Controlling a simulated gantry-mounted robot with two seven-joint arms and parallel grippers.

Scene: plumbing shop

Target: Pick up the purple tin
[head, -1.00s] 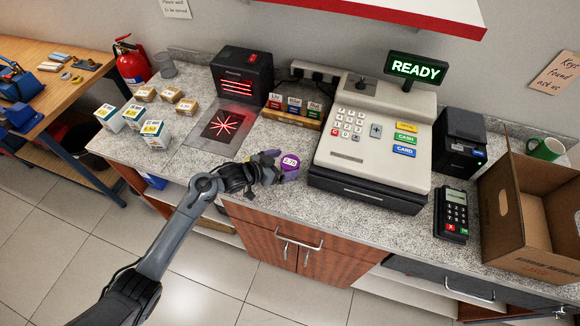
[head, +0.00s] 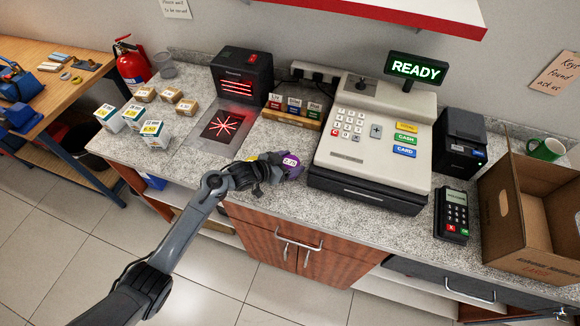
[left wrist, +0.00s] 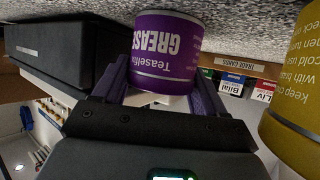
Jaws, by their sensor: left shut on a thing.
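I cannot tell whether the tin's base is clear of the counter. A dark part in the bottom right corner of the head view looks like my right gripper (head: 564,312), too cut off to read.
A yellow tin (left wrist: 296,110) stands close beside my left gripper in the left wrist view. The cash register (head: 372,145) is just right of the purple tin. Small boxes (head: 155,129) stand at the left, and the scanner plate (head: 221,127) lies behind my gripper.

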